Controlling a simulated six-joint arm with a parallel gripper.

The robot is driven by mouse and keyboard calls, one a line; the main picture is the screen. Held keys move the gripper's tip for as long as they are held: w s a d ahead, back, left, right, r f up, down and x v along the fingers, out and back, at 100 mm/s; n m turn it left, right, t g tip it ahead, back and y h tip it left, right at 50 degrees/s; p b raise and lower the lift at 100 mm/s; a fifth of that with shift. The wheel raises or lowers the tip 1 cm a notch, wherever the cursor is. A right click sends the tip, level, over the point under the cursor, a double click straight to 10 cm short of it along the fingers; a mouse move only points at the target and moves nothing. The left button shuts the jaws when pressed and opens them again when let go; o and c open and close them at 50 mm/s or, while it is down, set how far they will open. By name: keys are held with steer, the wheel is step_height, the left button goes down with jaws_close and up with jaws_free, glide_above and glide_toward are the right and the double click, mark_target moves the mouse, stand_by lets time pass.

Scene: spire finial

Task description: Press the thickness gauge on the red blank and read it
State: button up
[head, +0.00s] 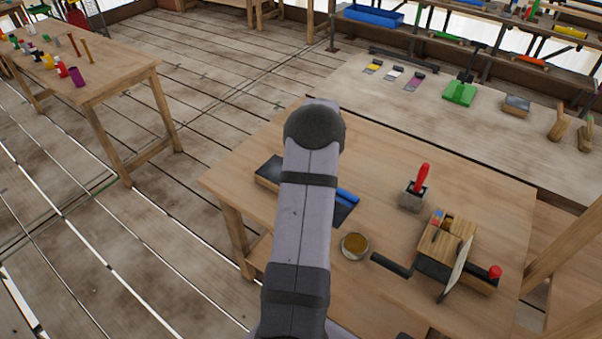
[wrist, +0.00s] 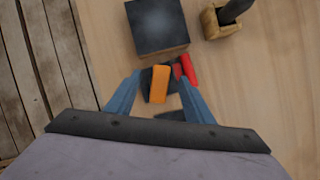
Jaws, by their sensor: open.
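My gripper (wrist: 158,82) is open in the wrist view, with its two blue-grey fingers spread on either side of an orange block (wrist: 160,84). A small red piece (wrist: 188,68), likely the red blank, lies beside the block near the right fingertip.
A dark-topped block (wrist: 157,25) and a wooden holder (wrist: 211,22) stand beyond the fingers. On the workbench are a round tin (head: 355,246), a red-handled tool (head: 422,178) in a grey block, and a wooden rack (head: 455,237). The bench's front left is clear.

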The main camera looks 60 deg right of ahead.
steer(key=shift+b+v, duration=0.85)
steer(key=shift+v, duration=2.3)
